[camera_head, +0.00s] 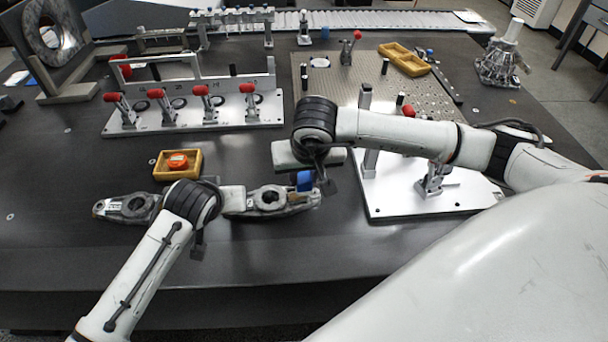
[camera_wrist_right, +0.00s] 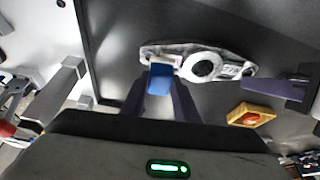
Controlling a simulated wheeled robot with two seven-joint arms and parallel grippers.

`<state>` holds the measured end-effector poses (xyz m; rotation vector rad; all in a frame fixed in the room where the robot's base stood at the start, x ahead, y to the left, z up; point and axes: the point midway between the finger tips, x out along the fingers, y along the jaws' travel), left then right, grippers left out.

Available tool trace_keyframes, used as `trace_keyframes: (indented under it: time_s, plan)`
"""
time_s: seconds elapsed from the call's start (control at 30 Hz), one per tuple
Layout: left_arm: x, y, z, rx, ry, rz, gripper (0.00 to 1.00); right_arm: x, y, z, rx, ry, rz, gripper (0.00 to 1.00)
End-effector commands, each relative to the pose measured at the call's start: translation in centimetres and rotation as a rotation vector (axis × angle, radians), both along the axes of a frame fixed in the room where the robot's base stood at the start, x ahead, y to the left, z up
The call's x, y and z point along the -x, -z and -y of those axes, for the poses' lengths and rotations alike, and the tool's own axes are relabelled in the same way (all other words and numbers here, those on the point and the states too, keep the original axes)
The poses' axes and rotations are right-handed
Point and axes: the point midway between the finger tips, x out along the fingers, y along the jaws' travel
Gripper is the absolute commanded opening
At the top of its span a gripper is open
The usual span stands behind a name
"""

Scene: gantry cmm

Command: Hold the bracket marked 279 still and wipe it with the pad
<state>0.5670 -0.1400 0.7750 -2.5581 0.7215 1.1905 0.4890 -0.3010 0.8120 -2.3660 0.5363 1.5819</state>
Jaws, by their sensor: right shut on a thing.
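A grey metal bracket (camera_head: 268,199) with a round hole lies near the table's front. It also shows in the right wrist view (camera_wrist_right: 203,67), with a mark at its right end too small to read surely. A similar bracket (camera_head: 128,207) lies to its left. My right gripper (camera_head: 318,178) is shut on the blue pad (camera_head: 304,181), at the bracket's right end. The pad (camera_wrist_right: 159,79) overlaps that end in the wrist view; contact is unclear. My left gripper (camera_head: 204,225) is beside the bracket's left end and partly hides it; its jaw opening is unclear.
A small yellow tray (camera_head: 158,175) with a red item (camera_head: 177,161) sits behind the brackets. A fixture with red-handled clamps (camera_head: 205,120) stands farther back. A silver plate with clamps (camera_head: 395,208) is to the right. The table's front strip is clear.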

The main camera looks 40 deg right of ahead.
Motion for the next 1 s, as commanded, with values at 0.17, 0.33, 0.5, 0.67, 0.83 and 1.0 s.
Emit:
trace_keyframes:
  time_s: [0.17,0.33,0.5,0.67,0.83,1.0]
  plan:
    - [0.02,0.38,0.02,-0.001,0.000,-0.001,0.00,-0.01,-0.02,0.01,0.000,0.000,0.000,0.10]
    - [0.01,0.72,0.03,0.001,0.000,-0.001,0.00,-0.01,-0.01,-0.01,0.000,0.000,0.000,0.10]
    - [0.00,0.75,0.04,0.001,0.000,-0.001,0.00,0.00,-0.01,0.00,0.000,0.000,0.000,0.10]
    - [0.01,0.88,0.04,0.001,0.000,-0.001,0.00,0.00,-0.01,0.00,0.000,0.000,0.000,0.10]
    - [0.01,0.99,0.00,-0.001,0.000,-0.001,0.00,0.00,-0.01,0.00,0.000,0.000,0.000,0.10]
    - [0.03,1.05,-0.03,-0.002,-0.001,-0.002,0.00,-0.01,0.00,0.00,0.000,0.000,0.000,0.10]
